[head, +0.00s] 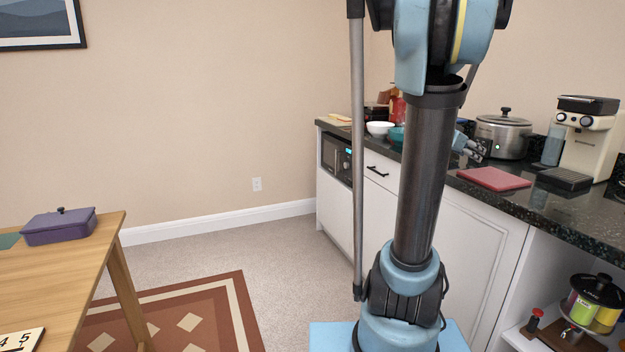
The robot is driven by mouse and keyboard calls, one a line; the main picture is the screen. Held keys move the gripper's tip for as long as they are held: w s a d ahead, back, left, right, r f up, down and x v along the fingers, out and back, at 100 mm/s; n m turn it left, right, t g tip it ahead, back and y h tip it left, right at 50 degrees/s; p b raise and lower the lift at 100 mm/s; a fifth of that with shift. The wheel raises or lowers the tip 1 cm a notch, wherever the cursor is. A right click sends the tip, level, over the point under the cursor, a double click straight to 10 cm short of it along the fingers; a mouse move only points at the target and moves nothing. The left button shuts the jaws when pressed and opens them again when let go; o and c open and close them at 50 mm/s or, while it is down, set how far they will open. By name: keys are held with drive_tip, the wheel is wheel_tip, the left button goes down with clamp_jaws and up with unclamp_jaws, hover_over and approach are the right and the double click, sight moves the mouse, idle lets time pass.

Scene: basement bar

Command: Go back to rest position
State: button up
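My arm rises in the middle of the head view, with its dark column link upright and its upper joint cut off by the top edge. My gripper (478,153) shows in part just right of the column link, over the dark counter (540,218). It is small in the picture and the arm hides part of it, so I cannot tell whether its fingers are open or shut, or whether it holds anything.
The counter carries a red cutting board (493,178), a slow cooker (503,134), a coffee machine (588,137), and a white bowl (380,129). A wooden table (62,279) with a purple lidded dish (59,226) stands left.

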drive_tip(key=s+a+f+n+g+y, duration=0.1)
drive_tip(key=s+a+f+n+y, duration=0.3)
drive_tip(key=s+a+f, duration=0.3)
drive_tip(key=s+a+f+n+g+y, duration=0.1)
drive_tip(key=s+a+f+n+y, duration=0.3)
drive_tip(key=s+a+f, duration=0.4)
drive_tip(key=s+a+f+n+g+y, duration=0.1)
drive_tip(key=s+a+f+n+y, duration=0.2)
drive_tip(key=s+a, duration=0.8)
drive_tip(key=a+f+n, duration=0.2)
drive_tip(key=a+f, duration=0.2)
drive_tip(key=a, duration=0.2)
drive_tip(key=shift+a+f+n+y, duration=0.3)
drive_tip(key=shift+a+y, duration=0.1)
